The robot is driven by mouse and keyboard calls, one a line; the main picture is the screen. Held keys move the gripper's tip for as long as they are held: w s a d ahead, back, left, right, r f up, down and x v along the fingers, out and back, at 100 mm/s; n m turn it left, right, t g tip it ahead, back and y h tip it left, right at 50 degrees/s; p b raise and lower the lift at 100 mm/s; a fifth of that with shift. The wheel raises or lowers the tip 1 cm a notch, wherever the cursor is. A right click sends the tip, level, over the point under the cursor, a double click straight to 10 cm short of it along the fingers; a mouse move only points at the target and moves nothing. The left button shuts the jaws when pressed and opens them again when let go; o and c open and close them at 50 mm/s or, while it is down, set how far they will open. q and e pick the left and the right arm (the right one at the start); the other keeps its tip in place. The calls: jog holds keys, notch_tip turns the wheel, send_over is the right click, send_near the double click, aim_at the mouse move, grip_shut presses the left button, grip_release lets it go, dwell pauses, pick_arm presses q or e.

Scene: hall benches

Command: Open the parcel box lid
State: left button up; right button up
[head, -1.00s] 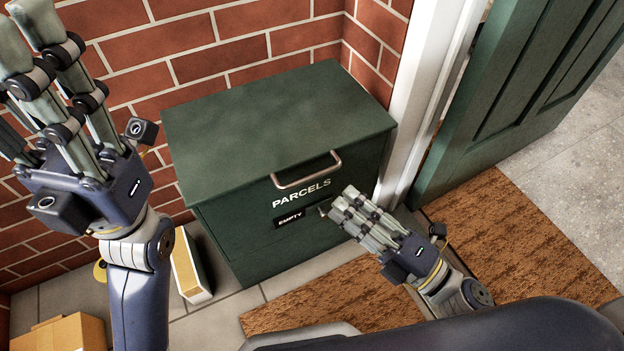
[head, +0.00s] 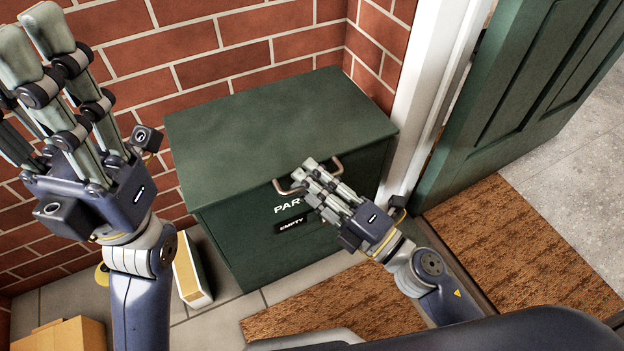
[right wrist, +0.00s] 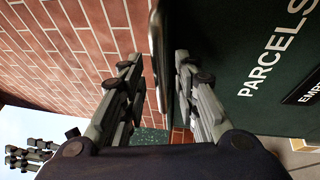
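The dark green parcel box (head: 235,235) stands against the brick wall, and its lid (head: 280,120) is shut. A metal bar handle (head: 283,188) sits on the upper front; the right fingers cover its middle. My right gripper (head: 309,173) is at the handle and hides part of the "PARCELS" lettering. In the right wrist view its fingers are spread on either side of the handle (right wrist: 160,70), with gaps visible, so it is open around the bar. My left gripper (head: 30,50) is raised to the left of the box, its fingers apart and empty.
The green door (head: 500,110) stands open at the right beside a white frame (head: 425,90). Brown doormats (head: 520,240) lie on the floor. A narrow carton (head: 190,275) and a cardboard box (head: 60,335) stand left of the box. Space above the lid is clear.

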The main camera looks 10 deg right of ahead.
jog(key=shift+c, duration=0.6)
grip_shut()
jog(key=shift+r, duration=0.15)
